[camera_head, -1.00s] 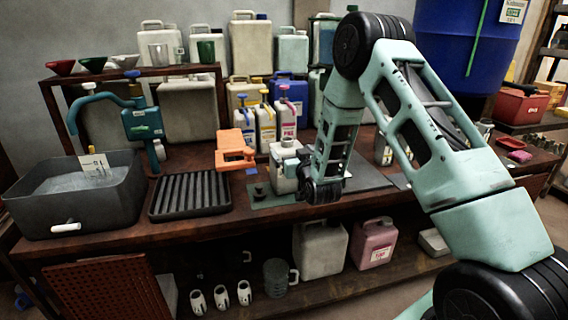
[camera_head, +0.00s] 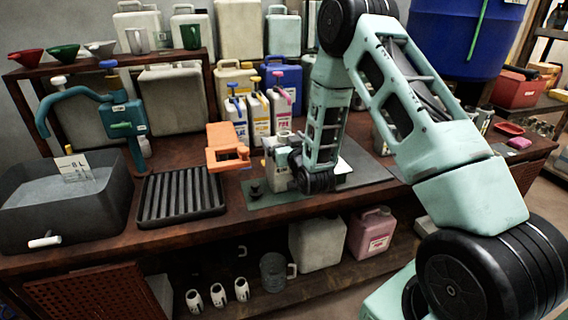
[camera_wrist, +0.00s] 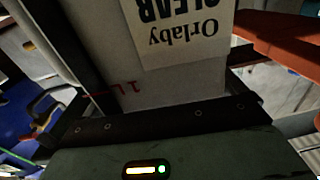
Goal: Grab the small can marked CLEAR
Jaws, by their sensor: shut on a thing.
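The small pale can (camera_head: 272,172) stands upright at the green mat on the bench in the head view. In the wrist view the can (camera_wrist: 150,88) fills the middle, and its label reads "Orlaby CLEAR" upside down, with a red "1L" mark beside it. My gripper (camera_head: 292,168) is at the can's right side and is shut on it. Dark finger parts show on both sides of the can in the wrist view. My gripper hides part of the can in the head view. I cannot tell whether its base touches the mat.
An orange clamp-like piece (camera_head: 227,146) lies just left of the can. Several pump bottles (camera_head: 259,117) stand close behind. A black ribbed tray (camera_head: 180,196) and a grey basin (camera_head: 62,210) are further left. The green mat (camera_head: 263,201) has some bare room in front.

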